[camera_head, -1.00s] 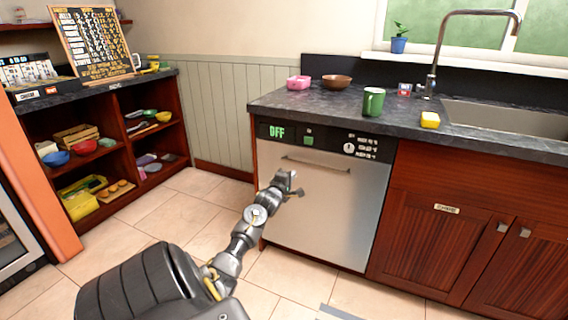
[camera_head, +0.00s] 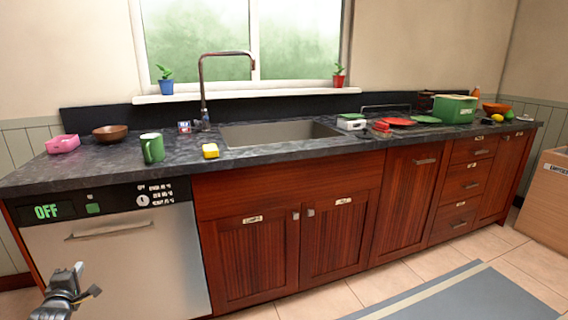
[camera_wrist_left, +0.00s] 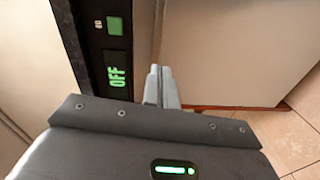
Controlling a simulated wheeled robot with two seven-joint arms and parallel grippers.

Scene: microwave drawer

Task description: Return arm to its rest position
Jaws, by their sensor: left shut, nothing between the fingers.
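My left gripper (camera_head: 82,280) is at the lower left of the head view, in front of the steel-fronted appliance (camera_head: 130,262). Its fingers are shut with nothing between them. In the left wrist view the two shut fingertips of my left gripper (camera_wrist_left: 160,72) lie together, beside the appliance's dark control panel (camera_wrist_left: 108,45) with its green OFF display. The appliance front is closed, with a horizontal handle (camera_head: 112,230) below the panel. Most of my left arm is outside the head view. My right gripper is not in view.
A grey mat (camera_head: 470,295) lies on open tiled floor at right.

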